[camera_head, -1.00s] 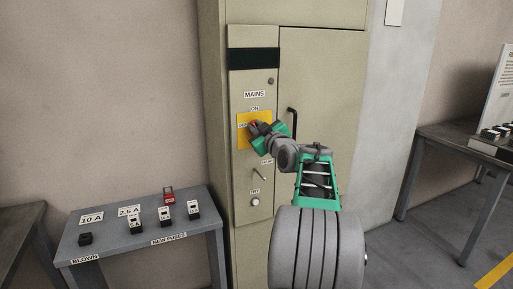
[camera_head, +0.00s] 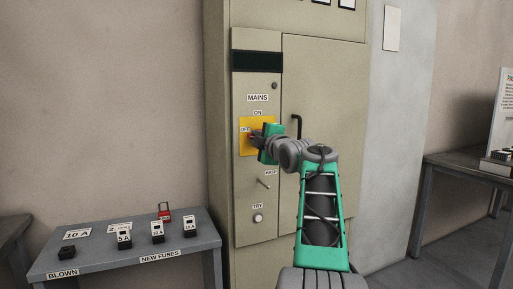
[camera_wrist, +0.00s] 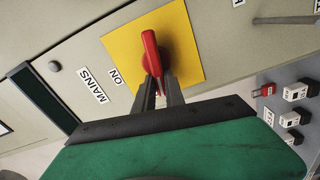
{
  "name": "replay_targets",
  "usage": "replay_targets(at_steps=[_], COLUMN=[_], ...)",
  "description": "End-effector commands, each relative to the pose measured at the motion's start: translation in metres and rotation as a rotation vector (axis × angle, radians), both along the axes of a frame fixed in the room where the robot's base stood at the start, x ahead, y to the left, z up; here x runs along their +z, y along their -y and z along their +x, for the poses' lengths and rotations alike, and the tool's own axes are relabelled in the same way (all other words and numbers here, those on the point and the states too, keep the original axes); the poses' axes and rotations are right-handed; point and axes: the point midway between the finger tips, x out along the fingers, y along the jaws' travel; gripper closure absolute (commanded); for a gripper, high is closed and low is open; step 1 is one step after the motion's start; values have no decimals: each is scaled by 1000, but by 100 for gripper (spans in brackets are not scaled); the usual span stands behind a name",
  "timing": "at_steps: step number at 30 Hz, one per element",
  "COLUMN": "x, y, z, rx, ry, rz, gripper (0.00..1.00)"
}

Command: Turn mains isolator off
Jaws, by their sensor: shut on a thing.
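The mains isolator is a red handle (camera_wrist: 151,50) on a yellow plate (camera_head: 245,146) on the cabinet's narrow door. ON is printed above the plate and OFF at its left. My gripper (camera_wrist: 159,92) is shut on one end of the handle in the wrist view. The handle lies nearly crosswise, its held end towards the OFF side. In the head view my green gripper hides most of the handle and the plate's right part.
Below are a small lever (camera_head: 264,184) and a TRY button (camera_head: 258,218). A black door handle (camera_head: 297,126) stands close to the right of my gripper. A table (camera_head: 205,243) at lower left holds several fuses and a red padlock (camera_head: 164,210).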

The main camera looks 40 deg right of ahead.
Motion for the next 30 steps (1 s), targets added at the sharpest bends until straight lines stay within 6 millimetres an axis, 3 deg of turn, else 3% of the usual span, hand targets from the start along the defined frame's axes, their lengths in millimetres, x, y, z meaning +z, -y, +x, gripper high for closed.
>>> replay_targets(at_steps=[1, 12, 26, 27, 30], x=[-14, -12, -9, -8, -8], y=[5, 4, 3, 2, 2], z=[1, 1, 1, 1, 1], rx=[-7, -4, -3, -3, -2], ry=[-19, -57, -58, -58, -57], rz=[-15, -149, -167, -167, -168], gripper=[100, 100, 100, 85, 76])
